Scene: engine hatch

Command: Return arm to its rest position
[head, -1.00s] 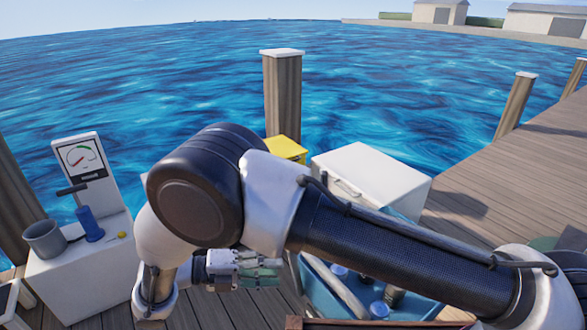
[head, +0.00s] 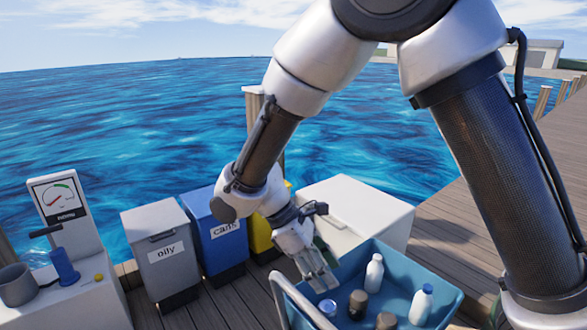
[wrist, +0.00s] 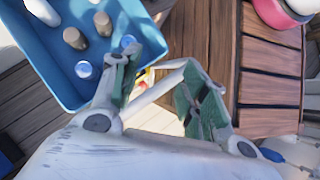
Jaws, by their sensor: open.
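My gripper (head: 322,274) hangs over the left part of a blue open bin (head: 396,262) in the head view, its fingers pointing down. It is open and I see nothing between its fingers. In the wrist view my gripper (wrist: 160,95) shows its two green-padded fingers apart, with the blue bin (wrist: 150,42) at upper left. My arm is raised and bent across the upper right of the head view. Whether the fingertips reach below the bin's rim I cannot tell.
The blue bin holds white bottles (head: 374,273) and dark jars (head: 357,304). A white chest (head: 365,208) stands behind it. Grey (head: 163,252), blue (head: 215,235) and yellow (head: 258,232) bins line the dock edge. A counter with a gauge (head: 60,196) stands left. A wooden surface (wrist: 268,85) shows in the wrist view.

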